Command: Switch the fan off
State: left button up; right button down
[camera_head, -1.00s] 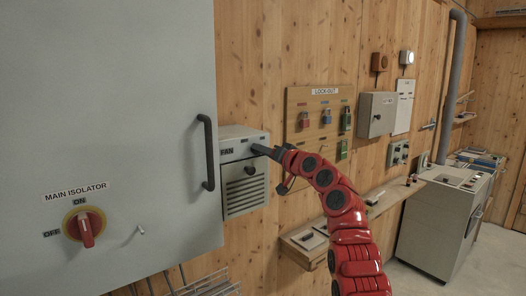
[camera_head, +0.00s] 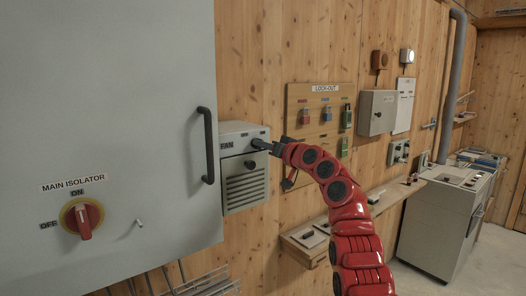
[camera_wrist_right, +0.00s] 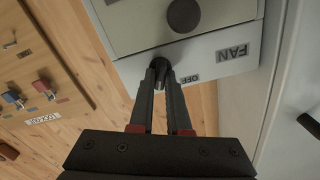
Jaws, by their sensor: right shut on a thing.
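The fan's control box (camera_head: 232,133) is a pale grey unit with a FAN label and a louvred front, beside the large grey cabinet. My right gripper (camera_head: 262,144) is at the upper right of its face. In the right wrist view the box (camera_wrist_right: 215,50) appears upside down, with FAN and OFF labels. There my right gripper (camera_wrist_right: 160,72) has its fingers closed around a small dark switch handle (camera_wrist_right: 158,64), next to the OFF label. The fingers hide part of the handle, so its exact setting is unclear. My left gripper is out of view.
A round black knob (camera_head: 250,165) sits lower on the fan box. The cabinet's black handle (camera_head: 207,145) stands out just left. The lock-out board (camera_head: 318,120) with padlocks hangs to the right. A wooden shelf (camera_head: 305,245) runs below my right arm.

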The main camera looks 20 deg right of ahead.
jog(key=shift+a+n+b, duration=0.15)
jog(key=shift+n+b, duration=0.2)
jog(key=shift+n, duration=5.25)
jog(key=c, duration=0.9)
grip_release()
jog(key=shift+s, duration=0.1)
